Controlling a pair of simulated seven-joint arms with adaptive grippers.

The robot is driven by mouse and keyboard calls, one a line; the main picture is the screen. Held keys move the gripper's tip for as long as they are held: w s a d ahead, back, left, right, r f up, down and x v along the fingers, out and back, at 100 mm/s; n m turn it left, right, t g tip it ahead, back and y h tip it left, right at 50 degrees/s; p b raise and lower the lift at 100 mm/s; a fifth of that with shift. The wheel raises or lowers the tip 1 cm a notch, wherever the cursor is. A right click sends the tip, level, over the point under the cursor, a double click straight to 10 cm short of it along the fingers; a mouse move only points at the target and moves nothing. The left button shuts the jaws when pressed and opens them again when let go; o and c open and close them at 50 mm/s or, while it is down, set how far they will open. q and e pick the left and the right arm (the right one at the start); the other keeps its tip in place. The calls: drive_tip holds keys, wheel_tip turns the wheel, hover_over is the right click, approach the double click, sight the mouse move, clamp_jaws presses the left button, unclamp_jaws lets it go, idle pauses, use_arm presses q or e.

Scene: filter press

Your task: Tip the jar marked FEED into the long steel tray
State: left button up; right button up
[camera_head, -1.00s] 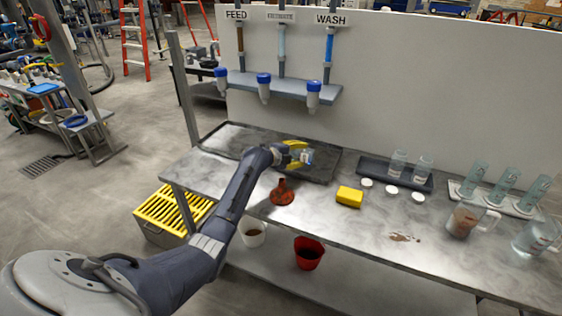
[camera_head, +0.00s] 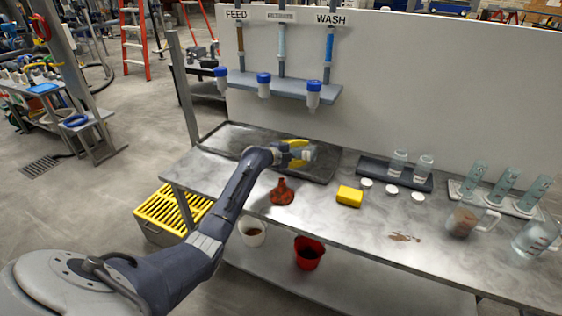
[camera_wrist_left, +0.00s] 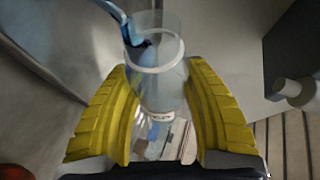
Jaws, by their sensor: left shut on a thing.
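My left gripper (camera_head: 298,153) is over the right part of the long dark steel tray (camera_head: 222,141) at the back left of the bench. Its yellow fingers are shut on a clear jar (camera_head: 311,154). In the left wrist view the fingers of the gripper (camera_wrist_left: 163,110) press on both sides of the jar (camera_wrist_left: 159,82). The jar looks tilted and see-through; a small label shows on it but I cannot read it. I cannot tell whether anything is left inside. My right gripper is not in view.
A red funnel (camera_head: 282,192) and a yellow sponge (camera_head: 349,196) lie in front of the tray. A small dark tray (camera_head: 376,173) with two clear jars stands to the right. Blue-topped tubes (camera_head: 264,86) hang from a shelf above the long tray. Jugs (camera_head: 463,222) stand far right.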

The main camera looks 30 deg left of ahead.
use_arm(q)
drive_tip(key=shift+a+f+n+t+h, duration=0.3)
drive_tip(key=shift+n+t+h, duration=0.1)
drive_tip(key=shift+n+h, duration=0.15)
idle(0.7)
drive_tip(key=shift+s+a+r+n+t+h+p, duration=0.1)
drive_tip(key=shift+a+r+n+t+h+p, duration=0.3)
drive_tip(key=shift+n, duration=0.6)
drive_tip(key=shift+s+a+r+n+t+h+p, duration=0.15)
drive_tip(key=shift+a+r+n+t+h, duration=0.2)
drive_tip(key=shift+a+r+n+t, duration=0.45)
drive_tip(key=shift+w+a+r+n, duration=0.1)
drive_tip(key=shift+a+r+n, duration=0.05)
drive_tip(key=shift+r+n, duration=0.4)
drive_tip(key=shift+f, duration=0.4)
drive_tip(key=shift+d+f+m+g, duration=0.4)
drive_tip(key=shift+d+m+g, duration=0.15)
drive_tip(key=shift+m, duration=0.25)
drive_tip(key=shift+w+d+f+m+g+y+p, duration=0.1)
drive_tip(key=shift+d+f+m+g+y+p, duration=0.3)
drive_tip(key=shift+m, duration=0.4)
drive_tip(key=shift+d+f, duration=0.15)
